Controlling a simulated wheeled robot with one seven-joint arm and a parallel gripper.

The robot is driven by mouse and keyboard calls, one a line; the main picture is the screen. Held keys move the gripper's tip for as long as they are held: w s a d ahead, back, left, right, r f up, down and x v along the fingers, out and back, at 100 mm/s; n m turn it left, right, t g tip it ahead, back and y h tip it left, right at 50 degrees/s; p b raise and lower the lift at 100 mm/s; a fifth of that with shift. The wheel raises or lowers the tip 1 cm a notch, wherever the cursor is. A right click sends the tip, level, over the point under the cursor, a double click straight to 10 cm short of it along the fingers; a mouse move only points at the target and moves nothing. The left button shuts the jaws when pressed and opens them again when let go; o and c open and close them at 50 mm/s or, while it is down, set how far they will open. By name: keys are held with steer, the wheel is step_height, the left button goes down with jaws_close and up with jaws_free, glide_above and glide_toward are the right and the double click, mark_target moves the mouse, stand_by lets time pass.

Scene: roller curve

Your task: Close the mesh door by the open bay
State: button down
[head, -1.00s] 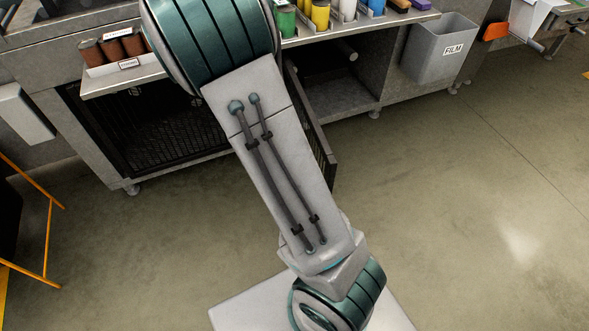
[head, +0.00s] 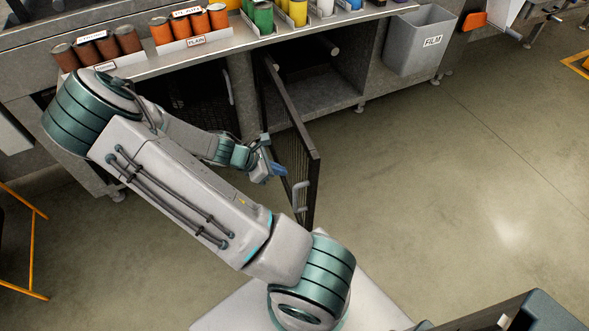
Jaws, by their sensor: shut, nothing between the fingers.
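The mesh door (head: 301,140) stands swung open in the head view, jutting out from the cabinet front toward me. Its grey handle (head: 299,195) is near its free edge. The open bay (head: 320,80) is to the right of the door's hinge side, with a bare grey floor and a roller end inside. My gripper (head: 279,171) is shut and empty, at the left side of the door, close to its face. I cannot tell whether it touches the door. The arm hides part of the cabinet to the left.
A second mesh door (head: 195,100), shut, is left of the bay. A shelf (head: 215,50) with several coloured cans runs above. A grey FILM bin (head: 420,45) hangs at the right. An orange frame (head: 32,245) stands at far left. The floor right of the door is clear.

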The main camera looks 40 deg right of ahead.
mark_target(306, 171)
steer(key=d, duration=0.1)
steer(key=s+d+f, duration=0.1)
steer(key=d, duration=0.2)
steer(key=shift+s+d+f, duration=0.2)
steer(key=shift+s+f, duration=0.15)
steer(key=shift+f, duration=0.05)
steer(key=shift+s+d, duration=0.15)
steer(key=shift+d, duration=0.35)
